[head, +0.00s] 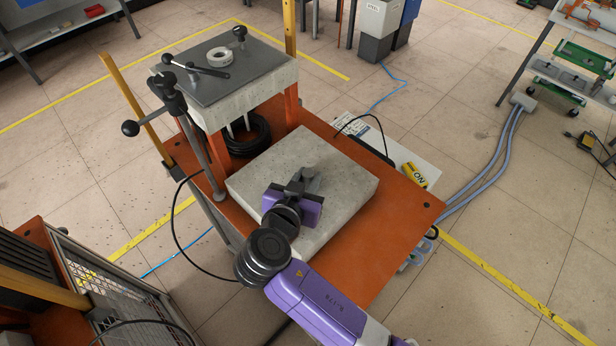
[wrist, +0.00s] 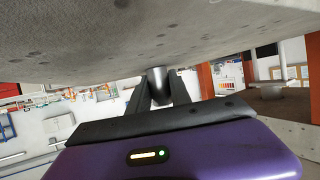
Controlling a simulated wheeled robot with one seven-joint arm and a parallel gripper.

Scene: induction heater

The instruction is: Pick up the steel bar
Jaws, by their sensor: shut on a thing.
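The steel bar (wrist: 158,84) is a short grey cylinder between the two dark fingers of my gripper (wrist: 160,98) in the wrist view. The fingers are shut on it. In the head view my gripper (head: 299,185), with its purple body, is over the pale stone block (head: 340,193). The bar (head: 312,178) shows there only as a small grey piece at the fingertips, partly hidden by the gripper. In the wrist view the bar's end meets the outline of the block; I cannot tell whether they touch.
The block lies on an orange table (head: 394,221). Behind it stands a raised stone block with a dark plate (head: 200,75), a white ring (head: 219,57) and clamp handles. A black cable coil (head: 250,136) lies beneath. A yellow object (head: 415,177) is at the right edge.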

